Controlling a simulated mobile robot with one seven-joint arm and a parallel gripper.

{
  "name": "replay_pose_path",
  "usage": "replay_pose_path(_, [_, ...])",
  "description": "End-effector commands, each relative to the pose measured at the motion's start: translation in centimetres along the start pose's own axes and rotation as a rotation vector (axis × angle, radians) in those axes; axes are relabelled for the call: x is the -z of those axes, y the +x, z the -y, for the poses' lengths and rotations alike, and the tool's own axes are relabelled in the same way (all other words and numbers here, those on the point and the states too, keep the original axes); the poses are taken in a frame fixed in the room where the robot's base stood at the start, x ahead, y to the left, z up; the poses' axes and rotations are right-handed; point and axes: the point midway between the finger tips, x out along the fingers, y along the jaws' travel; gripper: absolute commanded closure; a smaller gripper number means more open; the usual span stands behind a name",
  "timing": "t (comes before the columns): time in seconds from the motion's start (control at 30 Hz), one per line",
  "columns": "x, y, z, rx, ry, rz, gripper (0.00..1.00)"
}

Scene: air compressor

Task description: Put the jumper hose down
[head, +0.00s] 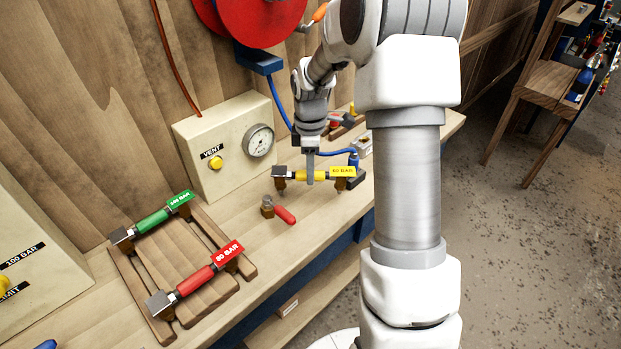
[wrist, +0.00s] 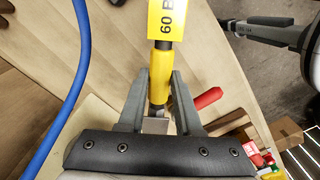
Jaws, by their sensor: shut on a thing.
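The yellow jumper hose (head: 343,171), labelled 60 BAR, is level above the right part of the workbench, with a metal block at one end. My gripper (head: 311,176) points down and is shut on its yellow middle. In the wrist view the yellow hose (wrist: 164,50) runs between my gripper's (wrist: 160,82) two fingers. I cannot tell whether its ends touch the bench. A green jumper hose (head: 152,221) and a red jumper hose labelled 80 BAR (head: 195,282) lie across a slatted wooden rack (head: 217,290) at the left.
A red-handled valve (head: 284,214) lies on the bench in front of the yellow hose. A cream box with a gauge (head: 259,140) and a VENT button (head: 215,163) stands behind. A blue hose (head: 281,103) hangs close to my gripper. Bare bench (head: 241,212) shows between rack and valve.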

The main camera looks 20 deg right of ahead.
Motion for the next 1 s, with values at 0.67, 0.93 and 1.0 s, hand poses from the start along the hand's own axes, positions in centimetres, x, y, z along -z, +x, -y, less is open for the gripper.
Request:
replay_pose_path(0.67, [-0.1, 3.3, 0.1, 0.002, 0.001, 0.0, 0.51])
replay_pose_path(0.93, [-0.1, 3.3, 0.1, 0.002, 0.001, 0.0, 0.37])
replay_pose_path(1.0, [-0.1, 3.3, 0.1, 0.001, 0.001, 0.0, 0.37])
